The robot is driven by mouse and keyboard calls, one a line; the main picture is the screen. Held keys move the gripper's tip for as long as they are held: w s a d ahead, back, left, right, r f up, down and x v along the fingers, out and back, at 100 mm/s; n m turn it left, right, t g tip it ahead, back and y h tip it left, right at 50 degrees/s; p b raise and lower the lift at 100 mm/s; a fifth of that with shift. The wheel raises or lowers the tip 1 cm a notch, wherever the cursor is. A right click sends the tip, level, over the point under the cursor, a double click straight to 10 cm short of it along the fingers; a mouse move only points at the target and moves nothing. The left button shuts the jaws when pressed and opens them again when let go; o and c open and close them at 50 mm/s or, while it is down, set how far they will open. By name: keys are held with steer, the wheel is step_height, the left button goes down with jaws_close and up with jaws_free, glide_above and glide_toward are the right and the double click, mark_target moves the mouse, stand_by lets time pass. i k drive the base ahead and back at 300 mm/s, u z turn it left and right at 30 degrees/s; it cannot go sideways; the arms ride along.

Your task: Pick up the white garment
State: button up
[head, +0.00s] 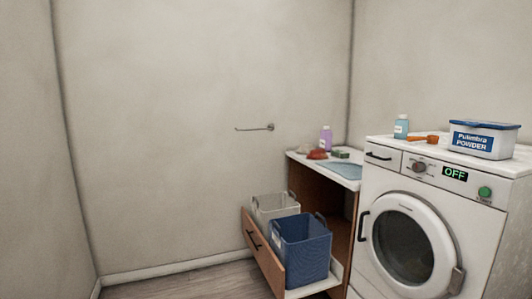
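I cannot make out a white garment in the head view. A pale grey laundry basket (274,207) and a blue laundry basket (303,252) stand in a pulled-out wooden drawer (262,256) at the lower middle. The insides of both baskets are mostly hidden by their walls. The washing machine (389,172) stands at the right with its round door (405,244) appearing shut, and its dark glass shows no clear contents. My gripper is not in view.
The washer top holds a detergent box (484,140), a teal bottle (401,127) and an orange scoop (423,140). The sink counter (340,170) holds a purple bottle (326,139) and small items. A towel bar (254,128) is on the wall. Floor (195,285) left of the drawer is clear.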

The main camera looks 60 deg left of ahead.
mark_target(304, 149)
steer(key=u, duration=2.25)
steer(key=i, duration=1.1)
steer(key=u, duration=0.75)
steer(key=i, duration=3.35)
steer(key=z, duration=1.45)
steer(key=i, duration=0.85)
steer(key=z, duration=0.9)
